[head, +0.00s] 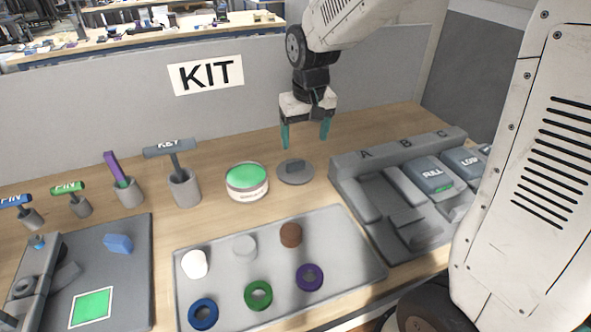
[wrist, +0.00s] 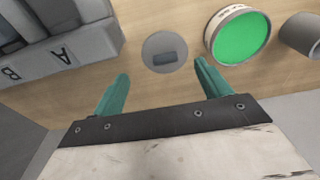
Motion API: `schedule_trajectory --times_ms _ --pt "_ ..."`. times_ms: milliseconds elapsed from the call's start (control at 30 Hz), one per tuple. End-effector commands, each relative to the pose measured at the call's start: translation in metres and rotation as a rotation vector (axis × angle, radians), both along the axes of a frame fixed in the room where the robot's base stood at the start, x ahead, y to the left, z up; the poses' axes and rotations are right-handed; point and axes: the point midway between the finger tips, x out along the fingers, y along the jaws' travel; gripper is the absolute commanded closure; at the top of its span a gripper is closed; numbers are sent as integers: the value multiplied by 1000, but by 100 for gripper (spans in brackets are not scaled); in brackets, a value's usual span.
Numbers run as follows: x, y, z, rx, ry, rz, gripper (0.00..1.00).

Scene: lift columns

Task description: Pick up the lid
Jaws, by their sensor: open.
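The lid (head: 295,173) is a flat grey disc with a small dark block handle on top. It lies on the wooden table between a round tin with a green top (head: 247,182) and the grey lettered rack. My gripper (head: 306,138) is open and empty above the lid, its two teal fingers pointing down. In the wrist view, the lid (wrist: 165,52) lies ahead of the gap between the open fingers (wrist: 160,88). The fingers appear apart from it.
The grey rack (head: 345,162) marked A, B, C stands right of the lid. A grey tray (head: 350,262) with rings and small cylinders lies in front. A grey cup (head: 184,190) with a KEY tool stands left of the tin. A grey partition (head: 120,140) closes the back.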

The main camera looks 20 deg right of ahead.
Motion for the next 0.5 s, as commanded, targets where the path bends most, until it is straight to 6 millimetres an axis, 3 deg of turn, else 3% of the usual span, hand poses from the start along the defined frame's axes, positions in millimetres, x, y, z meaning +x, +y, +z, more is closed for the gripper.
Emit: schedule_trajectory --times_ms 100,200,500 --pt "23 4 -21 0 3 1 24" --pt "33 5 -31 0 1 0 24" --pt "41 5 -61 0 1 -1 24"
